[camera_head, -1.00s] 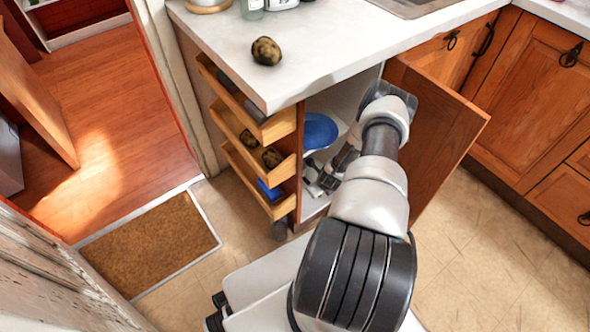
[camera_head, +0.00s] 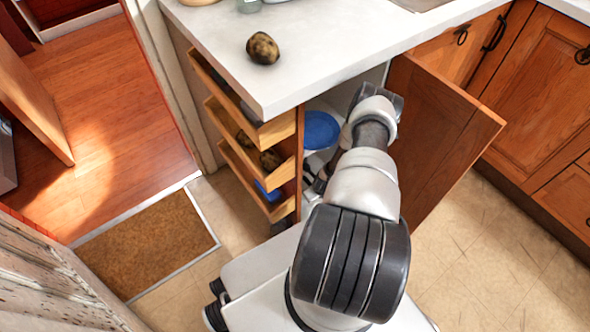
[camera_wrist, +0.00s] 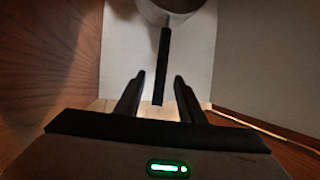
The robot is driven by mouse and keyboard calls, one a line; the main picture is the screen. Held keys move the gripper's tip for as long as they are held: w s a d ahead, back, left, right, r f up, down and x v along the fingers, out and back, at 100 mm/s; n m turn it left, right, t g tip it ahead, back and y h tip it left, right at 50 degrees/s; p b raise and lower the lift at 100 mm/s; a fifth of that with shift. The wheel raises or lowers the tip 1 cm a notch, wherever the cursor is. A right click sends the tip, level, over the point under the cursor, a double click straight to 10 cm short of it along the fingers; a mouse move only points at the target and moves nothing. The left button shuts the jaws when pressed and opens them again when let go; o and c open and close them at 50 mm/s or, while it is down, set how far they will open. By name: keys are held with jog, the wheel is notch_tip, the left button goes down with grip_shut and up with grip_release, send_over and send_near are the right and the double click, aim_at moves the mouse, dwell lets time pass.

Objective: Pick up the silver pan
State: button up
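The silver pan (camera_wrist: 180,12) shows at the top of the wrist view, its round body partly cut off by the frame. Its long black handle (camera_wrist: 163,60) points toward my gripper. My gripper (camera_wrist: 159,80) is open, with a finger on each side of the handle's near end. Gaps show on both sides of the handle, so the fingers do not appear to touch it. In the head view my arm reaches into the open cabinet and hides the pan. Only dark bits of my gripper show there.
An open wooden cabinet door (camera_head: 440,135) stands right of my arm. Open drawers (camera_head: 248,150) stick out on the left, with potatoes inside. A blue plate (camera_head: 321,130) sits in the cabinet. A potato (camera_head: 263,48) lies on the white counter (camera_head: 330,45) above.

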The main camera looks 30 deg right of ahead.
jog(key=shift+c, duration=0.2)
grip_shut()
dwell(1.1)
